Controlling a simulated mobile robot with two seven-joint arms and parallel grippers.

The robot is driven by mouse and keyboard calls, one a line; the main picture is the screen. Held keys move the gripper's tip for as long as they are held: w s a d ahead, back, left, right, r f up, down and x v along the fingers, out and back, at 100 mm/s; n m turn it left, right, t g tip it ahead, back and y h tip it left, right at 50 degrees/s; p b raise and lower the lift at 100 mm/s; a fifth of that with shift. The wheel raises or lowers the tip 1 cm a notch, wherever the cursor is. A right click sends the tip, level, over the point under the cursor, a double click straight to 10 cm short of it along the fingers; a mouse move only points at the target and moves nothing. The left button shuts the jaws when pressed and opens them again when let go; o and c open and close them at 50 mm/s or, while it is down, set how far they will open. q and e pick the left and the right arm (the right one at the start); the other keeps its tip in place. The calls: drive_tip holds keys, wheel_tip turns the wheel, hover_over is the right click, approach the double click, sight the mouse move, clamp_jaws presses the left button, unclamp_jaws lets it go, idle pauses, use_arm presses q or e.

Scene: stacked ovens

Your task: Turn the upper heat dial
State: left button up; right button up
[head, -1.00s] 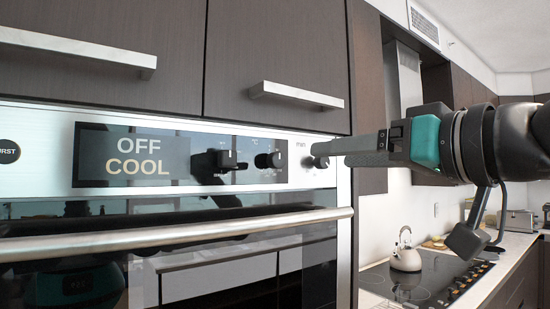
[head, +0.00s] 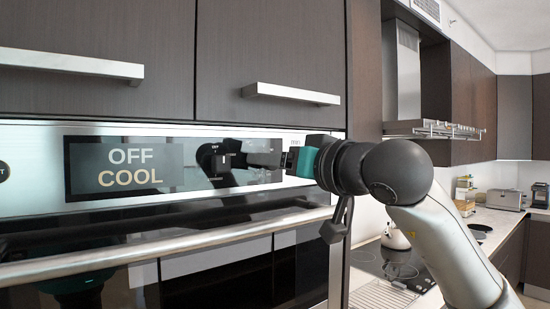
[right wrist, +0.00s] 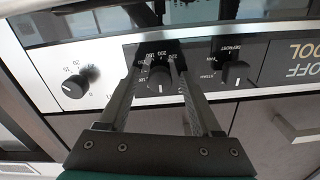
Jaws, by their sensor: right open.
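The heat dial (right wrist: 160,82), a black knob with temperature numbers around it, shows in the right wrist view, which is upside down. My right gripper (right wrist: 157,72) is open, with one finger on each side of this dial. I cannot tell whether the fingers touch it. In the head view my right gripper (head: 250,159) reaches across the oven's control panel from the right, and the heat dial is hidden behind it. My left gripper is not in view.
A function dial (right wrist: 237,73) and a timer dial (right wrist: 77,86) flank the heat dial. The display (head: 122,167) reads OFF COOL. A long oven handle (head: 150,245) runs below the panel, and cabinet handles (head: 290,93) stick out above. A stove and counter lie at right.

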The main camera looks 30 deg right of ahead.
drive_tip(key=shift+c, duration=0.3)
clamp_jaws()
idle(0.3)
